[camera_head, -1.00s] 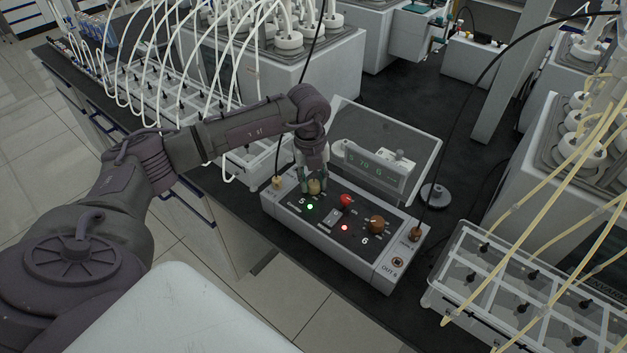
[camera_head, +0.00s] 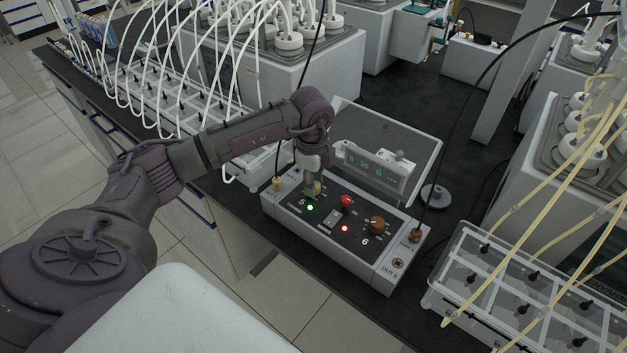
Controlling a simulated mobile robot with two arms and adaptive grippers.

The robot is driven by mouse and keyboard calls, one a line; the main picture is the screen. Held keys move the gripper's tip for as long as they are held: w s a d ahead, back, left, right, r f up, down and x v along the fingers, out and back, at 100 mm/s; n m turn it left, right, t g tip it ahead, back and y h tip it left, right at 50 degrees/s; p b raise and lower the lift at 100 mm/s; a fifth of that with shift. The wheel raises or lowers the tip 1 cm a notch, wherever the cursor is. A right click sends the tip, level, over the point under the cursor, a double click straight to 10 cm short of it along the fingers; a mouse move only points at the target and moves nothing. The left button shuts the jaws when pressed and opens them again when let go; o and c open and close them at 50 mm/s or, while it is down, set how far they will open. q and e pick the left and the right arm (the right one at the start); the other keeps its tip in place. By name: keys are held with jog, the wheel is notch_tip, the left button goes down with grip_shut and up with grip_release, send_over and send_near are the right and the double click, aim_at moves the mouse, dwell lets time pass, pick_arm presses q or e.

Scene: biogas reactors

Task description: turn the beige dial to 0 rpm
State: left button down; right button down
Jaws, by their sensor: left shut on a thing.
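The control box (camera_head: 385,268) stands on the dark bench, with a black top panel. The beige dial (camera_head: 317,188) is at its upper left, above the number 5 and a lit green light, and is partly hidden by the fingers. My left gripper (camera_head: 314,186) reaches down from above and is shut on the beige dial. The display (camera_head: 370,168) behind the box shows green digits that look like 5, 30 and 6. My right gripper is not in view.
A red knob (camera_head: 347,201) and a brown dial (camera_head: 377,225) sit right of the beige dial, with a lit red light below. White-tubed racks and reactors stand behind my left arm.

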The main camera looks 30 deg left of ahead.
pick_arm(q)
jog(key=n, duration=0.4)
jog(key=shift+r+n+p, duration=0.1)
jog(key=shift+n+p, duration=0.5)
jog(key=shift+n, duration=1.5)
jog(key=c, duration=0.8)
grip_release()
notch_tip(320, 180, up, 7)
jog(key=shift+s+d+r, duration=0.1)
jog(key=shift+d+r, duration=0.05)
jog(key=shift+r, duration=0.05)
jog(key=shift+s+f, duration=0.1)
